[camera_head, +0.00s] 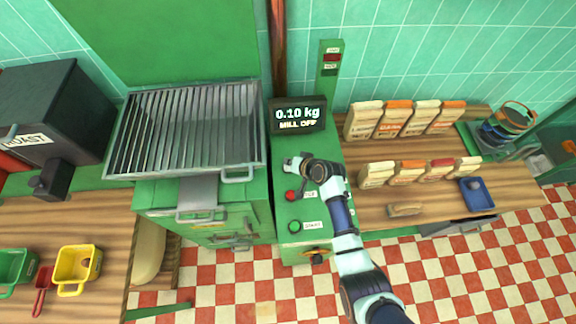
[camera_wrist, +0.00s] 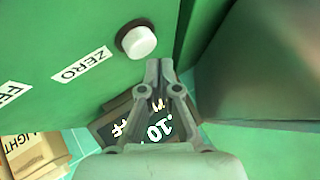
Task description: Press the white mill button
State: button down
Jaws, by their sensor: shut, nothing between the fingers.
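The white button (camera_wrist: 138,42) is round, sits in a dark collar on a green panel, and has a ZERO label beside it in the wrist view. My gripper (camera_wrist: 158,66) is shut and empty, its fingertips just beside and below the button in that picture. A small gap shows between them; I cannot tell the depth. The display (camera_head: 298,116) reads 0.10 kg, MILL OFF.
A red button (camera_head: 291,196) and a green button (camera_head: 294,226) are lower on the same panel. A slatted metal tray (camera_head: 185,130) stands to the left. Several paper bags (camera_head: 378,173) stand on the wooden counter to the right, with a blue tray (camera_head: 477,194).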

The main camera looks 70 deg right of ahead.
aim_at(289, 167)
jog(key=shift+f, duration=0.45)
jog(key=shift+f+b, duration=0.5)
jog(key=shift+b, duration=0.15)
dwell(0.3)
dwell(0.4)
jog(key=shift+r+p, duration=0.85)
jog(key=shift+r, duration=0.05)
notch_tip(289, 167, up, 5)
jog(key=p, duration=0.4)
jog(key=shift+r+p, duration=0.15)
jog(key=shift+p, duration=0.25)
